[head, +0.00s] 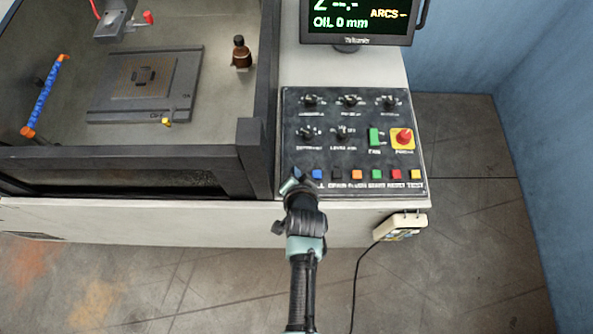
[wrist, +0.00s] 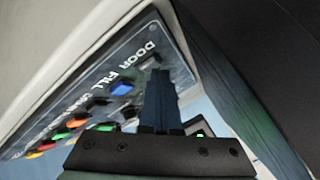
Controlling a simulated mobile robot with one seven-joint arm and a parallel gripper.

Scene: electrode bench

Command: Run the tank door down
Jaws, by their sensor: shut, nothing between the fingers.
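The tank door (head: 120,158) is a dark panel with a thick top rail across the front of the tank; from this angle I cannot tell exactly how high it stands. The control panel (head: 325,155) is right of the tank, with a row of coloured buttons along its front edge. My gripper (head: 290,185) is at the row's left end, covering the spot there. In the wrist view its shut, empty fingers (wrist: 158,95) point at the panel beside the DOOR label (wrist: 138,52). The fingertips look close to a grey button there; contact is unclear.
A blue button (head: 317,174) is just right of my gripper. A red emergency knob (head: 403,137) is further right. The tank's dark corner post (head: 253,160) rises close on the left. A corded pendant (head: 400,227) hangs at the bench front.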

